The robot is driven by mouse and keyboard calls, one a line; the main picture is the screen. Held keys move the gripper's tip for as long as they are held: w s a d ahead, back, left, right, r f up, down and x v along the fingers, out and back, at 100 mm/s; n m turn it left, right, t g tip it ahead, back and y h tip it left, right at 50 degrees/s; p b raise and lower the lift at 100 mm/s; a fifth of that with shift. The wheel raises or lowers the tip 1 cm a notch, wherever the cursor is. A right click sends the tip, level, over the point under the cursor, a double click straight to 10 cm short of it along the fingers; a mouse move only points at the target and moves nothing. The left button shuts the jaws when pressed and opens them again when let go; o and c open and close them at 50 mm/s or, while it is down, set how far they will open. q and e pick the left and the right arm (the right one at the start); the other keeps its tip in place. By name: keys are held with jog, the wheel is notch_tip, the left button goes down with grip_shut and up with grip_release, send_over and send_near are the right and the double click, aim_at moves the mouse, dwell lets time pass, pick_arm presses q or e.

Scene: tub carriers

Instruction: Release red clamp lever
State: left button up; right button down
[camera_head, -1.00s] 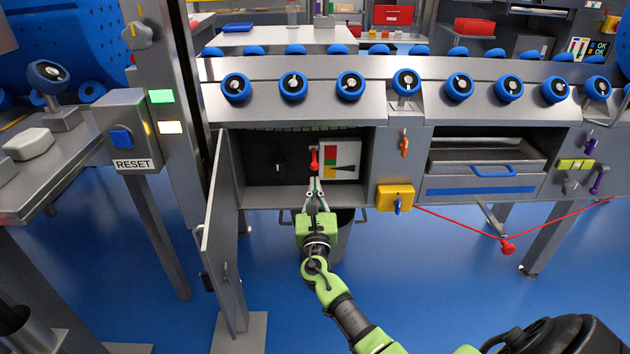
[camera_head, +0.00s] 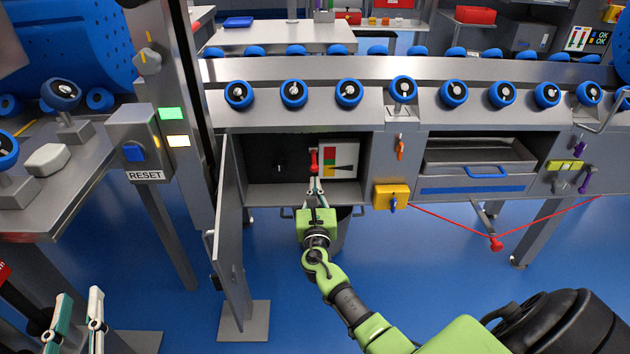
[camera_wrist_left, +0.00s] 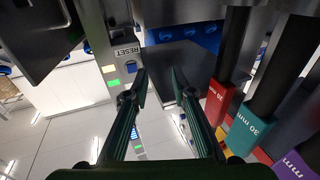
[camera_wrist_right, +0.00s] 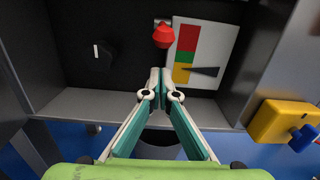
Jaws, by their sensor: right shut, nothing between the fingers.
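The red clamp lever (camera_head: 314,161) hangs in the open cabinet, left of a gauge plate with red, green and yellow fields and a black pointer. In the right wrist view the red lever (camera_wrist_right: 163,36) is just beyond my fingertips, with a small gap showing. My right gripper (camera_head: 316,183) is shut and empty, reaching into the cabinet opening below the lever; its fingertips meet in the right wrist view (camera_wrist_right: 160,72). My left gripper (camera_head: 78,300) is at the lower left of the head view, away from the cabinet. Its fingers (camera_wrist_left: 158,78) are apart with nothing between them.
The cabinet door (camera_head: 229,235) stands open on the left. A yellow block (camera_head: 391,197) with a blue knob sits right of the opening. A RESET box (camera_head: 139,150) stands on a post at the left. A red cord (camera_head: 450,221) hangs below the drawer.

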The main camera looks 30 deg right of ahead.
pick_arm(q)
notch_tip(320, 180, down, 9)
jog(key=s+a+g+y+p, duration=0.2)
jog(key=g, duration=0.3)
jog(key=s+a+f+g+y+p, duration=0.1)
jog(key=s+a+f+g+p, duration=0.3)
jog(key=s, duration=0.5)
jog(key=s+a+f+g+y+p, duration=0.1)
jog(key=s+a+f+g, duration=0.1)
jog(key=s+f+g, duration=0.5)
jog(key=s+f+p, duration=0.3)
jog(key=f, duration=0.8)
jog(key=s+f+p, duration=0.3)
jog(key=f+p, duration=0.1)
jog(key=f, duration=0.8)
jog(key=shift+n, duration=0.3)
pick_arm(e)
jog(key=shift+s+a+r+g+y, duration=0.15)
jog(key=shift+s+r+g+y, duration=0.1)
jog(key=shift+r+g, duration=0.25)
jog(key=shift+s+a+r+g+y, duration=0.2)
jog(key=shift+r+g+y, duration=0.1)
jog(key=shift+r, duration=0.45)
jog(key=shift+s+a+r+g+y, duration=0.1)
jog(key=shift+s+r+g+y, duration=0.15)
jog(key=shift+r+g, duration=0.25)
pick_arm(q)
jog(key=shift+f, duration=0.15)
